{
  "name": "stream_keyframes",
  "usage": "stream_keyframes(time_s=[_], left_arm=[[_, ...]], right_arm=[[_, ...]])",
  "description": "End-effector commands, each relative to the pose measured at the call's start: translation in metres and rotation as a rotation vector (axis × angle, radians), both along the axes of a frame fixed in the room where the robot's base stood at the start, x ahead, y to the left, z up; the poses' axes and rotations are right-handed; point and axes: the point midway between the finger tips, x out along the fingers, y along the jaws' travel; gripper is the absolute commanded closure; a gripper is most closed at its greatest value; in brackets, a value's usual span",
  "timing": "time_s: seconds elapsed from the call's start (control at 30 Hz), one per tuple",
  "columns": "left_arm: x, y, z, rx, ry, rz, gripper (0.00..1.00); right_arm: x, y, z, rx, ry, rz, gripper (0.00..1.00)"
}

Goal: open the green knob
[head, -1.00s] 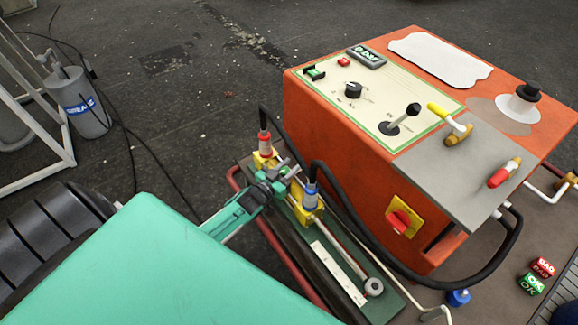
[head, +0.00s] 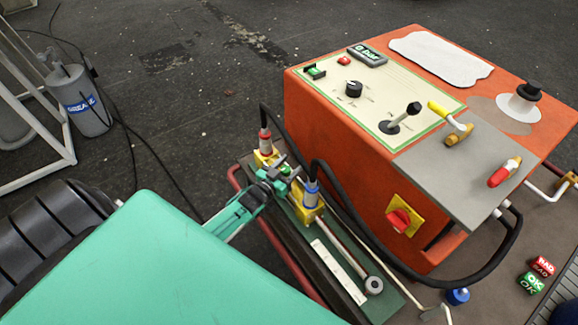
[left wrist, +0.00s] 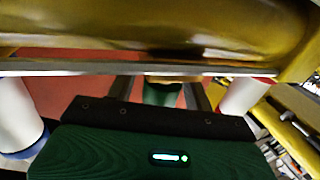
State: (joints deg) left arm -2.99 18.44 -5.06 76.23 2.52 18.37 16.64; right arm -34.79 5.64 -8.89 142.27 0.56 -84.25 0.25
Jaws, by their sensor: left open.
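The green knob (head: 286,170) is a small green piece between two yellow fittings on the green stand, partly covered by my gripper. My left gripper (head: 280,174) is open right at the knob, with its fingers pointing toward it. In the left wrist view a green piece (left wrist: 162,94), which looks like the knob, sits between the two dark fingers (left wrist: 160,90) under a yellow body. I cannot tell whether the fingers touch it. My right gripper is not in view.
The orange machine (head: 340,150) stands just right of the stand. Black hoses (head: 335,185) arch from the fittings close to my gripper. A white scale strip (head: 338,272) lies on the stand. A grey grease canister (head: 80,100) stands at the left on open floor.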

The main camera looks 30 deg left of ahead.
Motion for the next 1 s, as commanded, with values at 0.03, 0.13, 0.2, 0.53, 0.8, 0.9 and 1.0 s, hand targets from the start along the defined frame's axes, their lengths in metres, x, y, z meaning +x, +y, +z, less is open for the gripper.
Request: stream_keyframes(time_s=[0.03,0.13,0.2,0.53,0.8,0.9,1.0], left_arm=[[-0.002,0.0,0.0,0.0,0.001,0.0,0.48],[-0.01,0.001,0.0,0.0,0.002,0.0,0.48],[-0.019,0.002,0.0,0.0,0.002,0.0,0.48],[-0.082,0.008,0.0,0.0,0.004,0.0,0.48],[-0.124,0.012,0.0,-0.001,0.002,0.0,0.48],[-0.132,0.013,0.0,0.0,0.0,0.001,0.48],[-0.136,0.013,0.0,0.0,0.0,0.001,0.48]], right_arm=[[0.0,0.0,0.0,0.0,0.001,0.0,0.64],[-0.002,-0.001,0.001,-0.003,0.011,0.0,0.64],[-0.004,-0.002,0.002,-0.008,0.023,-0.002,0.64],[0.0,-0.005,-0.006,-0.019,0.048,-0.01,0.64],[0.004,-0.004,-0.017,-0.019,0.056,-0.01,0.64],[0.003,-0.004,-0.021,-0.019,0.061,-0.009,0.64],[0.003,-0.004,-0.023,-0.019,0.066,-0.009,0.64]])
